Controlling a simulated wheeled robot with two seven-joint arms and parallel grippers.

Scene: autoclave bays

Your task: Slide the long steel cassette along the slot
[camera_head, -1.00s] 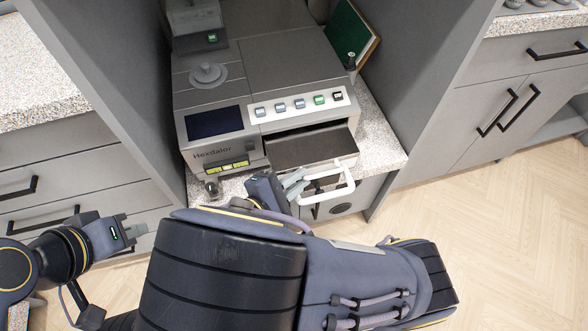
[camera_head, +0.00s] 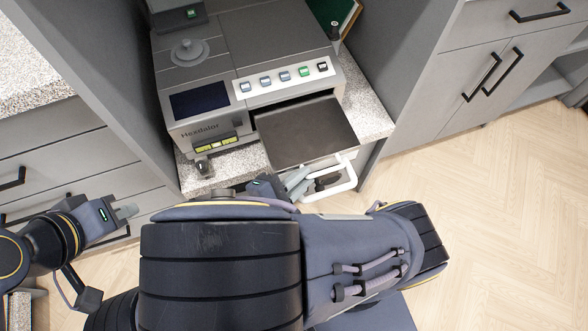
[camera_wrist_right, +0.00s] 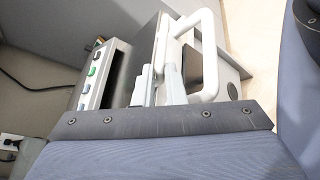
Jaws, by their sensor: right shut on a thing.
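The long steel cassette (camera_head: 305,132) is a flat dark plate with a white loop handle (camera_head: 346,176) at its front end. It sticks well out of the slot (camera_head: 290,104) in the front of the grey machine; its rear end is hidden inside. My right gripper (camera_head: 297,184) is shut on the handle's left part, in front of the machine. The right wrist view shows the fingers (camera_wrist_right: 160,83) at the white handle (camera_wrist_right: 209,55). My left gripper (camera_head: 124,211) hangs empty at the left, away from the machine; its finger gap is unclear.
The grey machine (camera_head: 205,135) stands on a speckled counter (camera_head: 368,110) between cabinet walls. It has a dark screen (camera_head: 199,100) and a row of buttons. A green board (camera_head: 330,15) leans behind it. My right arm covers the lower middle. Open wooden floor (camera_head: 500,210) lies at the right.

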